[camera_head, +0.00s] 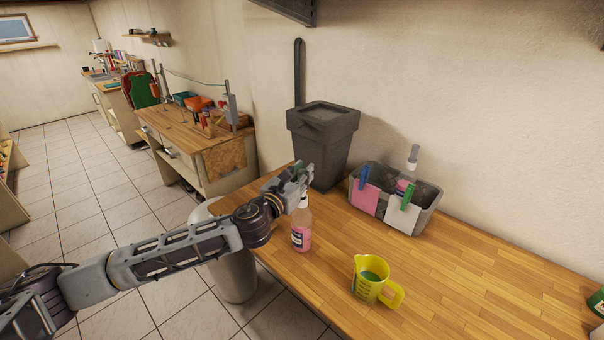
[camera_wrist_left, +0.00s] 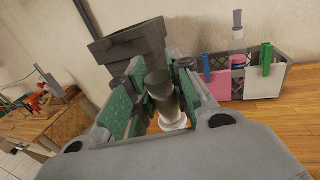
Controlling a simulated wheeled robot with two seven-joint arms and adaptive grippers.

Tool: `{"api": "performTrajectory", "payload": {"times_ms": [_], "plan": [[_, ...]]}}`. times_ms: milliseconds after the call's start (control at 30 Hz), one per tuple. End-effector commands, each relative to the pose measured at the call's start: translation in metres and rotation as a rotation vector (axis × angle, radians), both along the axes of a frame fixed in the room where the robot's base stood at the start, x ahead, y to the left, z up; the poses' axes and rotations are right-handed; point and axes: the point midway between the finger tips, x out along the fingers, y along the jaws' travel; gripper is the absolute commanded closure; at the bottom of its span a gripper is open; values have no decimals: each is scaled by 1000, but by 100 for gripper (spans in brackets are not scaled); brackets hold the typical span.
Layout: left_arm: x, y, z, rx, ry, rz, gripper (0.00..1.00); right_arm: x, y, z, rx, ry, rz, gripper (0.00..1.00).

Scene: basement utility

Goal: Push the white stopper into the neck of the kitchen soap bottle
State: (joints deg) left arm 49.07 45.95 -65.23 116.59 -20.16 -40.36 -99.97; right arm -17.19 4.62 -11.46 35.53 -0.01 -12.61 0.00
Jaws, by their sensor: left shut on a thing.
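The kitchen soap bottle (camera_head: 301,232), clear with pink liquid and a dark label, stands upright near the table's left edge. My left gripper (camera_head: 301,178) is directly above its neck. In the left wrist view the green-padded fingers are shut on a stubby cylinder (camera_wrist_left: 160,88), which looks like the stopper; it appears grey in shade. A whitish ring (camera_wrist_left: 173,124) shows below it. Whether that ring is the stopper's base or the bottle's neck, and whether stopper and neck touch, I cannot tell. The fingers hide the join in the head view. My right gripper is not in view.
A dark grey bin (camera_head: 322,140) stands close behind the gripper. A yellow measuring jug (camera_head: 366,284) stands in front.

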Motion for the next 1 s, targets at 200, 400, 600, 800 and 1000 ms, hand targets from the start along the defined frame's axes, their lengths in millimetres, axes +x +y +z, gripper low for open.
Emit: {"api": "performTrajectory", "payload": {"times_ms": [200,400,600,800,1000], "plan": [[0,0,-5,0,0,0,97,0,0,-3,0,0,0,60],[0,0,-8,0,0,0,97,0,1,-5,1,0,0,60],[0,0,-12,0,0,0,97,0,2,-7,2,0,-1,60],[0,0,-16,0,0,0,97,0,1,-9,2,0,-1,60],[0,0,-19,0,0,0,97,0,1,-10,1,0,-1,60]]}}
